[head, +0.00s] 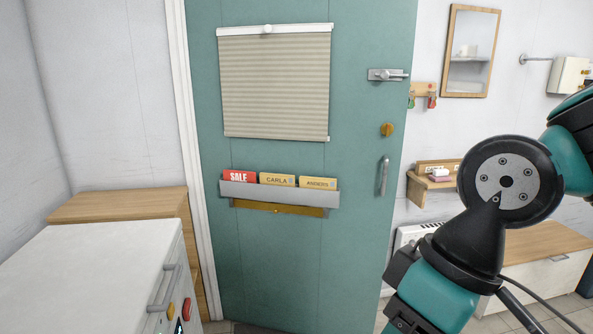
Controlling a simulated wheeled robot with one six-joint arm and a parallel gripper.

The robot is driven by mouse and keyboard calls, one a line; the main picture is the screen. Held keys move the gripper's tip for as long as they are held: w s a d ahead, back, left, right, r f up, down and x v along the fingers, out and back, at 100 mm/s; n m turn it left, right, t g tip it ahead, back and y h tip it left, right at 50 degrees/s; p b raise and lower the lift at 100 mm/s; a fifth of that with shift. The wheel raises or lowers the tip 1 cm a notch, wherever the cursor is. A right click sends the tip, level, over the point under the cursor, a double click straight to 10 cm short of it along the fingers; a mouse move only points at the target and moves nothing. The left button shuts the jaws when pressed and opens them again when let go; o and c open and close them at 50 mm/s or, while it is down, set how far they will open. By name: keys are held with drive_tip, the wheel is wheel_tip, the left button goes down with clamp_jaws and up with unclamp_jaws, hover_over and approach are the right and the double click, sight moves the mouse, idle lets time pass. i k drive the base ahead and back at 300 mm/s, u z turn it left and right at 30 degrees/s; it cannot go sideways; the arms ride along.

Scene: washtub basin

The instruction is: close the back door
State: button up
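The back door (350,240) is a tall teal door in the middle of the head view. A white frame strip (183,110) runs along its left side. Its right edge stands free in front of the wall and partly covers a key rack, so it looks swung open toward me. Near that edge are a grey latch (388,75), an orange knob (387,129) and a vertical grey pull handle (383,176). My gripper is outside the view.
A blind (275,88) and a letter holder (280,192) with cards are on the door. A white appliance (85,275) and wooden cabinet (120,203) stand left. A key rack (424,91), mirror (470,50), small shelf (432,187) and low bench (540,243) are right.

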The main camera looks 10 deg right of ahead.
sight(309, 104)
drive_tip(key=z, duration=0.15)
drive_tip(key=i, duration=1.4)
drive_tip(key=u, duration=0.1)
